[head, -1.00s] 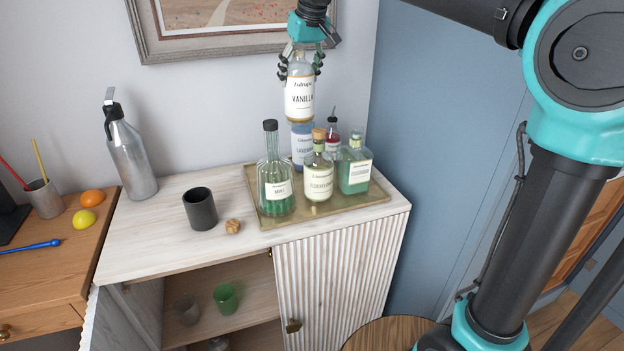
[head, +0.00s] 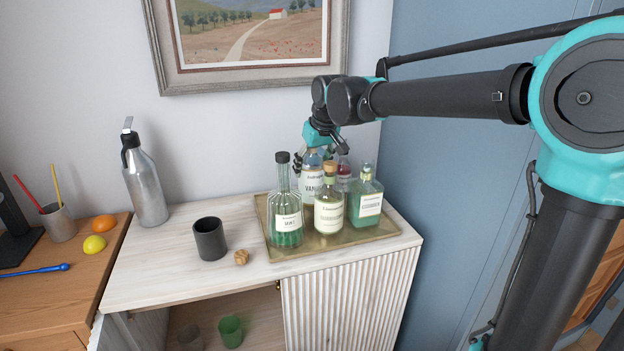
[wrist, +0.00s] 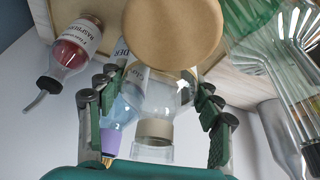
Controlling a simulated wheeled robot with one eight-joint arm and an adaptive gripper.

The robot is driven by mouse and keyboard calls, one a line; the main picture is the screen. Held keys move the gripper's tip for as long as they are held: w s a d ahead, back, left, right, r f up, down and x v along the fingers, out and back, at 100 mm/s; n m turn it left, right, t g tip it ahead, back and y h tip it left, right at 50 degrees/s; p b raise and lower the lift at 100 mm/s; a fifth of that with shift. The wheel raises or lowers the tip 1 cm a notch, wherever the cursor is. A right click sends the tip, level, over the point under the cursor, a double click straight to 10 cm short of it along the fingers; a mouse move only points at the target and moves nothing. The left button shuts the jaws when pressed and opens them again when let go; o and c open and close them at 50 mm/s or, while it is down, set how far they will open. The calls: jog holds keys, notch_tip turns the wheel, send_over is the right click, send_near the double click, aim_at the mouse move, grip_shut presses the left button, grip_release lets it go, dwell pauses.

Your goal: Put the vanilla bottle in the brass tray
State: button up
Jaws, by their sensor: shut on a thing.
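The vanilla bottle (head: 311,184), clear with a cream label, is in my gripper (head: 320,157), upright over the back of the brass tray (head: 288,254). Its lower part is hidden behind the front bottles, so I cannot tell if its base touches the tray. In the wrist view, my gripper's fingers (wrist: 157,105) stand on both sides of the clear vanilla bottle (wrist: 155,98), whose neck points toward the palm.
The tray holds a mint bottle (head: 287,218), a corked elderflower bottle (head: 329,205), a green square bottle (head: 366,203) and a raspberry bottle (wrist: 75,50). A purple-capped lavender bottle (wrist: 112,138) is close beside my fingers. A dark cup (head: 209,240) and walnut (head: 241,257) stand left.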

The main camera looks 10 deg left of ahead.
aim_at(312, 178)
jog(key=shift+f, duration=2.05)
jog(key=o, duration=1.9)
jog(key=v, duration=1.2)
